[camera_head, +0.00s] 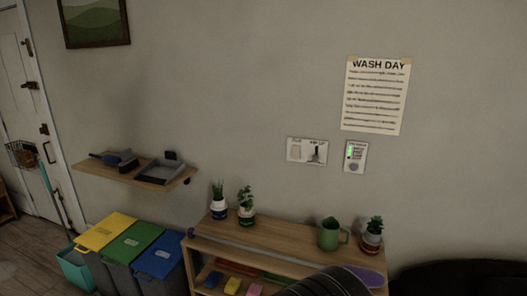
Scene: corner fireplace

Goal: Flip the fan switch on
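A pale switch plate (307,151) is on the wall right of the middle. It has a beige element on its left half and a dark toggle lever (315,153) on its right half. Small labels sit above both, too small to read, so I cannot tell which one is the fan switch or how it is set. Just right of it is a second small panel (355,157) with a green lit strip and a round knob. My gripper is not in view; a dark ribbed rounded part at the bottom edge may be my arm.
Below the switches stands a wooden shelf unit (275,235) with potted plants (246,203) and a green mug (330,235). A wall shelf (128,175) and colored bins (133,243) are at left. A "WASH DAY" poster (376,95) hangs above the switches.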

